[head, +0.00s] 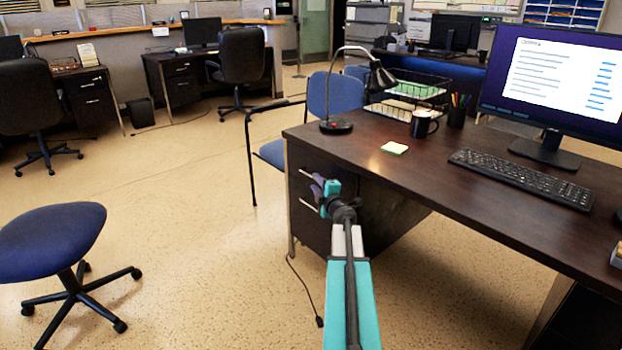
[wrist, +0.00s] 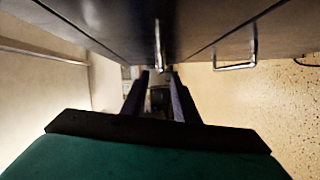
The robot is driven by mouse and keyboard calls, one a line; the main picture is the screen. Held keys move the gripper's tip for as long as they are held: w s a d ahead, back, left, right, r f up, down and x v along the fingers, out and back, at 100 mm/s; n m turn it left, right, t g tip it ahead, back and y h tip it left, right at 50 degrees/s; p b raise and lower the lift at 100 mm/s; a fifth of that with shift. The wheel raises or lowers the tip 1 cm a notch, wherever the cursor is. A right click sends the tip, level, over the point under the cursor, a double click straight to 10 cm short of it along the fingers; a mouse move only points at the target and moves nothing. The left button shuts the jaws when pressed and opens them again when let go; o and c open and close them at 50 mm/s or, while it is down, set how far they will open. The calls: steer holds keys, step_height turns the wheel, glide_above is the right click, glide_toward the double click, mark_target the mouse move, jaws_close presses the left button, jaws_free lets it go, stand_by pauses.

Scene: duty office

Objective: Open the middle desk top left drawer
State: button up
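The middle desk (head: 450,190) is dark wood, with a stack of drawers at its left end. The top left drawer (head: 325,168) looks shut, flush with the desk front. Its metal handle (head: 306,173) shows just left of my gripper (head: 318,188). In the wrist view this handle (wrist: 157,42) stands straight ahead, in line with the gap between the purple fingers of my gripper (wrist: 159,75). The fingers are apart, and I cannot tell whether they touch the handle. The lower drawer's handle (wrist: 236,66) shows to the right in the wrist view.
A desk lamp (head: 337,126), sticky notes (head: 394,148), a black mug (head: 422,125), a keyboard (head: 520,178) and a monitor (head: 552,85) stand on the desk. A blue chair (head: 335,95) is behind its left end. A blue stool (head: 50,242) stands at left. Floor between is clear.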

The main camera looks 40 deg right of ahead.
mark_target(310, 176)
steer(key=shift+b+x, duration=0.75)
steer(key=shift+x, duration=2.9)
steer(key=shift+c, duration=0.3)
jaws_close()
